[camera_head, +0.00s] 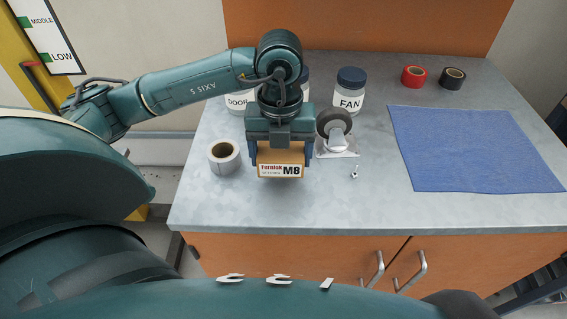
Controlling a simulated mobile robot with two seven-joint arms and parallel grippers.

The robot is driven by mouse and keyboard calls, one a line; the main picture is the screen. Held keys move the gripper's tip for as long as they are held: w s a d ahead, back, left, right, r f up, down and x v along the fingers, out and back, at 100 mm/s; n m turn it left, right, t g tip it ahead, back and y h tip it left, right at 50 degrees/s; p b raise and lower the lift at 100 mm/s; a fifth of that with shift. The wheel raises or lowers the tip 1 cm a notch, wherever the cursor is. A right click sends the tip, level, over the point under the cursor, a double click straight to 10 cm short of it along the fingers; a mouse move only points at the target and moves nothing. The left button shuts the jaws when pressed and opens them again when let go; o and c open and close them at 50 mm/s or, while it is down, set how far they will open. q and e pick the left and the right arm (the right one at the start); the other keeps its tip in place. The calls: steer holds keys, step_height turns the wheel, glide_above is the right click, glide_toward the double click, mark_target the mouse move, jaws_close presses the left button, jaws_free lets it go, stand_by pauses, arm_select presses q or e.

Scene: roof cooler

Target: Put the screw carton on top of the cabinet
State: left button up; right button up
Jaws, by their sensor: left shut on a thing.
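The cabinet (330,254) has orange doors with metal handles. My right gripper is not in view.
A white tape roll (224,157) is left of the carton. A caster wheel (335,130) and a small metal part (354,172) are to its right. Behind are a FAN jar (349,91), a partly hidden DOOR jar (238,101), red tape (413,77) and black tape (452,78). A blue cloth (475,148) lies right.

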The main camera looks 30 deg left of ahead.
mark_target(281, 167)
arm_select(q)
step_height(281, 167, down, 3)
steer(key=shift+f, duration=0.4)
steer(key=shift+f, duration=0.2)
steer(key=o, duration=1.3)
steer(key=shift+c, duration=0.2)
steer(key=shift+r, duration=0.25)
step_height(281, 167, up, 12)
steer(key=shift+f, duration=0.1)
